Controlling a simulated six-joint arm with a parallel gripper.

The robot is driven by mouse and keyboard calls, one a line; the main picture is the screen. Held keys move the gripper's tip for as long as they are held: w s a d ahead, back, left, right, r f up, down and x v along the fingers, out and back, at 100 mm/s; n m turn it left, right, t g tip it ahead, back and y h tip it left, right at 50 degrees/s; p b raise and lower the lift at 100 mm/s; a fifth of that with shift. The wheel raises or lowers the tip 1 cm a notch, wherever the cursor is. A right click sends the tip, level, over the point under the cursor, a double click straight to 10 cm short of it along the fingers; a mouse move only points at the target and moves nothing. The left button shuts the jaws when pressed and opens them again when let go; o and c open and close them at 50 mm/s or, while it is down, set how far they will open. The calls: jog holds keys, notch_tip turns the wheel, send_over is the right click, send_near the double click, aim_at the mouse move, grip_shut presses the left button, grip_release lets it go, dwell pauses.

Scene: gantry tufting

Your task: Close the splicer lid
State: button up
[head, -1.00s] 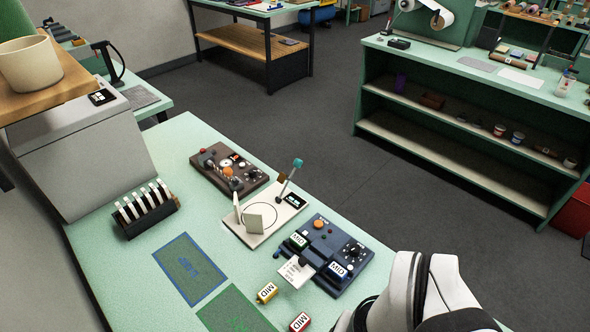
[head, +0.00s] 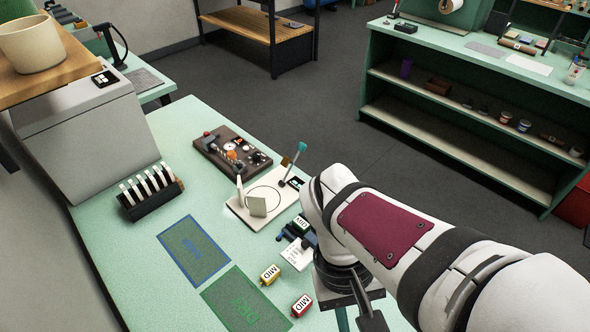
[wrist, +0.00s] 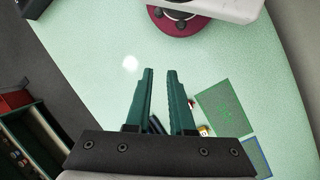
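I cannot tell for sure which device is the splicer. A brown panel device (head: 217,150) with knobs and an orange part sits at the back of the bench. In front of it is a cream board (head: 262,222) with a ring, upright pale plates and a tilted teal-tipped lever. A dark blue device (head: 309,238) is mostly hidden behind my arm. My gripper (wrist: 159,73) is open and empty, its two green fingers apart above the bench.
A yellow block (head: 270,274) and a red block (head: 302,305) lie near two printed mats (head: 193,250) (head: 246,304). A black rack (head: 152,204) with white cards and a grey box (head: 80,140) stand left. A shelf unit (head: 470,95) stands across the aisle.

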jog(key=w+n+h, duration=0.1)
jog(key=w+f+n+h, duration=0.1)
jog(key=w+n, duration=0.1)
jog(key=w+n+h, duration=0.1)
jog(key=n, duration=0.1)
jog(key=shift+w+a+f+h, duration=0.25)
jog(key=shift+a+f+h, duration=0.1)
jog(key=shift+a+h, duration=0.05)
jog(key=shift+c, duration=1.1)
jog(key=w+n+h, duration=0.1)
jog(key=w+a+f+n+t+h, duration=0.1)
jog(key=n, duration=0.1)
jog(key=w+a+f+n+h, duration=0.1)
jog(key=w+n, duration=0.1)
jog(key=shift+a+t, duration=0.2)
jog(key=shift+t, duration=0.1)
grip_shut()
jog(key=n+t+h, duration=0.3)
jog(key=n+t, duration=0.7)
jog(key=n, duration=0.4)
send_near(302, 245)
jog(key=x, duration=0.6)
jog(key=shift+w+d+f, duration=0.2)
jog(key=shift+d, duration=0.15)
jog(key=shift+d, duration=0.1)
jog(key=w+d, duration=0.5)
jog(key=w, duration=0.1)
jog(key=shift+d, duration=0.4)
